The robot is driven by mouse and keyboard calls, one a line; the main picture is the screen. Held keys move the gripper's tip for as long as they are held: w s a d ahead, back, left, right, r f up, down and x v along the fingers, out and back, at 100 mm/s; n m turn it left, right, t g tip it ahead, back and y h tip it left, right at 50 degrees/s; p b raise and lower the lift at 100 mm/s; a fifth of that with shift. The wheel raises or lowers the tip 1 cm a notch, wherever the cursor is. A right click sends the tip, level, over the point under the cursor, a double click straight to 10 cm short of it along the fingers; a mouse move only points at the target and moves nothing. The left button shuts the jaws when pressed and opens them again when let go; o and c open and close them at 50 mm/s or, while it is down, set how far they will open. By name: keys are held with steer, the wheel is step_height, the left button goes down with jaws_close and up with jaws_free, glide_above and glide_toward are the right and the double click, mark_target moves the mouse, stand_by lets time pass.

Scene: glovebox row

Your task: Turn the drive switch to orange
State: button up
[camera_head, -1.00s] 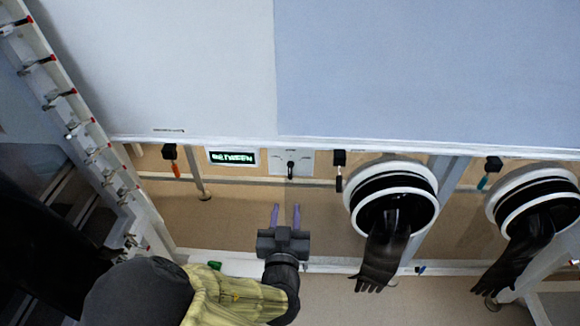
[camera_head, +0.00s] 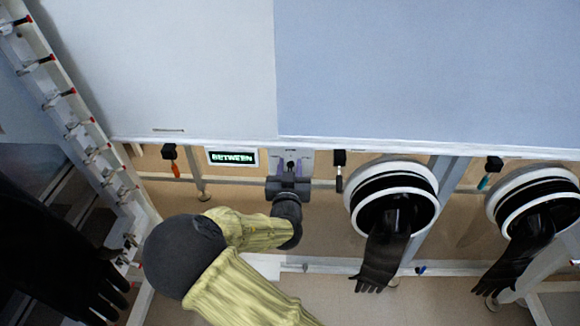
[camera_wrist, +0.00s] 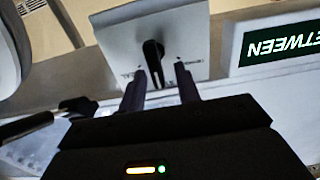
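The drive switch appears to be the pale plate (camera_head: 307,158) under the front edge of the cabinet, with a black knob (camera_wrist: 153,62) on it. The knob's lever points roughly toward my gripper. My gripper (camera_head: 290,168) is at the plate in the head view, partly covering it. In the wrist view my gripper (camera_wrist: 160,88) is open, its two purple-grey fingers apart, with the knob's tip between or just beyond the fingertips; contact cannot be told. The display (camera_head: 232,157) beside the plate reads "BETWEEN". The small marks on the plate are too small to read.
A black holder with an orange tip (camera_head: 175,170) hangs left of the display. A black hanging piece (camera_head: 339,158) is close right of the switch. Further right are two glove ports (camera_head: 391,168) (camera_head: 533,170) with black gloves hanging. A railed frame (camera_head: 75,125) stands left.

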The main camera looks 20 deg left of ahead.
steer(key=shift+w, duration=0.1)
jaws_close()
steer(key=shift+a, duration=0.1)
stand_by(0.3)
steer(key=shift+a+n+p, duration=0.2)
steer(key=shift+n+p, duration=0.45)
steer(key=shift+n, duration=0.75)
steer(key=shift+a+f+n+p, duration=0.15)
steer(key=shift+n+p, duration=0.1)
steer(key=shift+n, duration=0.5)
steer(key=shift+a+n+p, duration=0.15)
steer(key=shift+n+p, duration=0.05)
steer(key=shift+n, duration=0.55)
jaws_free()
